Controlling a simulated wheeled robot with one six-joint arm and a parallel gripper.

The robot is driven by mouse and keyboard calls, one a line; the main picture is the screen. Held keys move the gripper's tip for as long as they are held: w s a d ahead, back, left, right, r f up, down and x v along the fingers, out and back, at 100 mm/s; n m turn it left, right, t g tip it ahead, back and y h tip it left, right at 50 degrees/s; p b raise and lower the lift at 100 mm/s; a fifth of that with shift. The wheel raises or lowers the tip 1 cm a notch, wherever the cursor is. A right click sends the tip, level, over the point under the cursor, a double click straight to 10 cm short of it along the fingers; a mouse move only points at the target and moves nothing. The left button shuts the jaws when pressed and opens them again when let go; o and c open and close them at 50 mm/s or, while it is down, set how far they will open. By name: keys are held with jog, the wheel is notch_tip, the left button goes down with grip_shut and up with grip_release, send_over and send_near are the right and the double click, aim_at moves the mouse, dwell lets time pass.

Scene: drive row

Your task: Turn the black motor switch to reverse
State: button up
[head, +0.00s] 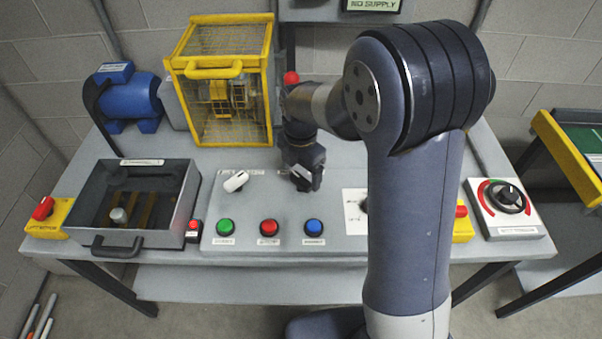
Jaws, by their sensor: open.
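My gripper (303,180) points down over the middle of the grey control panel (345,244), right of a white-handled switch (236,181). Its jaws are open, but the fingertips are small and dark, and I cannot tell whether they surround or touch a switch there. A white plate (353,218) with small marks lies further right on the panel. A dark knob edge (364,205) shows on it, mostly hidden by my arm. The labels are too small to read, so I cannot tell which control is the black motor switch or its setting.
Green (225,227), red (269,227) and blue (314,227) buttons line the panel's front. Left are an open-topped grey box (180,225) and a yellow emergency-stop box (55,226). A yellow cage (218,72) and blue motor (130,97) stand behind. A black dial (509,198) sits right.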

jog(key=shift+f, duration=0.9)
jog(key=shift+c, duration=0.2)
jog(key=c, duration=0.9)
jog(key=shift+c, duration=0.2)
